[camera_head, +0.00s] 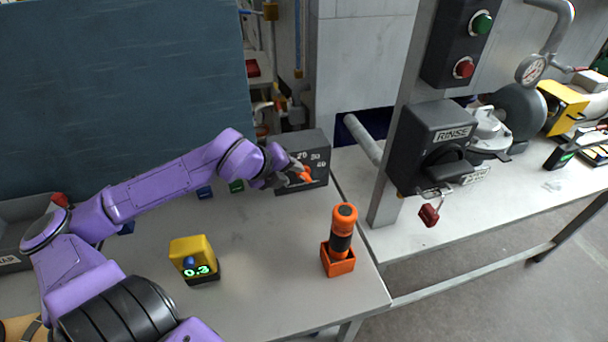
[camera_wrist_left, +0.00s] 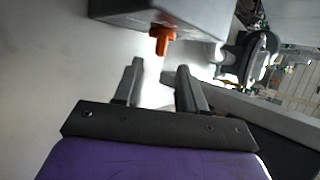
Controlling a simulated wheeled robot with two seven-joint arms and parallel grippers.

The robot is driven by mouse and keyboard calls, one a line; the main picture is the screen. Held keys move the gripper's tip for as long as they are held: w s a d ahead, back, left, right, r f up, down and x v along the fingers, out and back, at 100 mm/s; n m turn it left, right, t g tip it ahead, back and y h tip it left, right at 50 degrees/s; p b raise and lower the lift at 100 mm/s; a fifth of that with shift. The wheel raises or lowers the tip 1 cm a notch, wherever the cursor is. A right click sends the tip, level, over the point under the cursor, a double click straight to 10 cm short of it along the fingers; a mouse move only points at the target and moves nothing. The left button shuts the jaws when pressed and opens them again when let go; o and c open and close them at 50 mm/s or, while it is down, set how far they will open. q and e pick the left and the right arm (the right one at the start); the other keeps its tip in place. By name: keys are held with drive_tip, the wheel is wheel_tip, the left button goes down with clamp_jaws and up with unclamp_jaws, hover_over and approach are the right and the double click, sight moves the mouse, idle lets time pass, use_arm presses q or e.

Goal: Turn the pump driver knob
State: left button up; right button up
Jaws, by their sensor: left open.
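The pump driver is a dark grey box (camera_head: 314,146) with pale dial numbers, standing at the back of the grey table. Its orange knob (camera_head: 304,175) shows on the front face, partly covered by my left gripper (camera_head: 287,176). In the left wrist view the orange knob (camera_wrist_left: 162,40) sticks out from the grey box (camera_wrist_left: 190,15). My left gripper (camera_wrist_left: 158,82) is open and empty there, its two fingers pointing toward the knob with a small gap before it. Whether a finger touches the knob is not clear from the head view. My right gripper is not in view.
An orange and black cylinder stands in an orange holder (camera_head: 338,262) at the table's right. A yellow device (camera_head: 193,258) sits front left. A black RINSE box (camera_head: 432,145) hangs on a post at right. The table (camera_head: 262,250) between is clear.

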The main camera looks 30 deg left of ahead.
sight(298, 176)
use_arm(q)
drive_tip(key=x, duration=0.2)
drive_tip(key=b+x, duration=0.1)
drive_tip(key=x, duration=0.2)
drive_tip(key=shift+w+a+f, duration=0.15)
drive_tip(key=shift+a+f, duration=0.05)
drive_tip(key=shift+f, duration=0.2)
drive_tip(key=shift+w+d+f+b, duration=0.3)
drive_tip(key=shift+w+b, duration=0.15)
drive_tip(key=shift+w, duration=0.05)
clamp_jaws()
